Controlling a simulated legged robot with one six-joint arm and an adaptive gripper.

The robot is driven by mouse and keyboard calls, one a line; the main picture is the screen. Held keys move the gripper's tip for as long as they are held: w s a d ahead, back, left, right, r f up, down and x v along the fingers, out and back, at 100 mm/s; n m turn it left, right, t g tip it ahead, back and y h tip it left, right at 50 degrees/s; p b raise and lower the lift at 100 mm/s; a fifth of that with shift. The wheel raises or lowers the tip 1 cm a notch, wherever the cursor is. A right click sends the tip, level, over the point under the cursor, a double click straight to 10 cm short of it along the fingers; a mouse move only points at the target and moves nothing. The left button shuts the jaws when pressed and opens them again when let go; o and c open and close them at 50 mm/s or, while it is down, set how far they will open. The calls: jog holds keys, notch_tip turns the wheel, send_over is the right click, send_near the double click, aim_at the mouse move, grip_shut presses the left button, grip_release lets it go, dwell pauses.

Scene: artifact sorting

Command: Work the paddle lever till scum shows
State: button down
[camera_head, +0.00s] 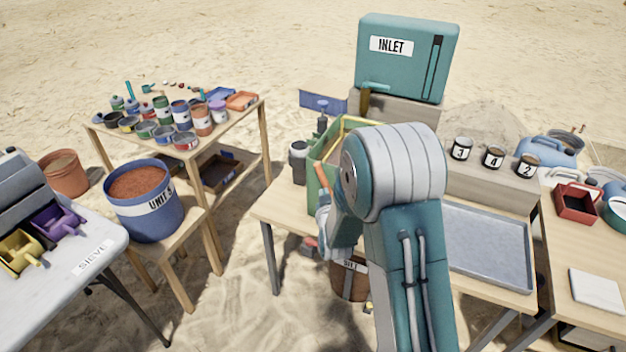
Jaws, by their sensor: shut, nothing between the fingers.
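A green box (316,196) with a pale yellowish rim stands on the middle table, largely hidden behind my arm. A slim orange bar (321,176) slants at its near side, close to my wrist; it may be the paddle lever, but I cannot tell for sure. My arm's bulky elbow and forearm cover most of the box, so its inside and any scum are hidden. My wrist hangs left of the elbow, at the box's near side. The gripper fingers cannot be made out, nor whether they touch the bar.
A teal INLET tank (407,75) stands behind the box. A grey tray (488,245) lies right of my arm, below numbered cups (493,157). A bucket marked SILT (349,280) stands below the table. Left are the UNIT 5 bucket (145,205) and a table of cans (245,112). Sand lies between tables.

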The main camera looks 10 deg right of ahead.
jog(key=w+a+f+n, duration=0.3)
jog(key=a+n, duration=0.3)
jog(key=n, duration=1.3)
jog(key=shift+h, duration=0.3)
jog(key=w+d, duration=0.1)
jog(key=w, duration=0.1)
jog(key=w+d, duration=0.2)
jog(key=w, duration=0.1)
jog(key=w+d+f, duration=0.1)
jog(key=w, duration=0.2)
jog(key=shift+w+d, duration=0.2)
jog(key=shift+d, duration=0.05)
jog(key=shift+s+d+r, duration=0.15)
jog(key=shift+s+d, duration=0.05)
jog(key=shift+d, duration=0.2)
jog(key=shift+s+d+r, duration=0.25)
jog(key=shift+s+d, duration=0.05)
jog(key=shift+d, duration=0.1)
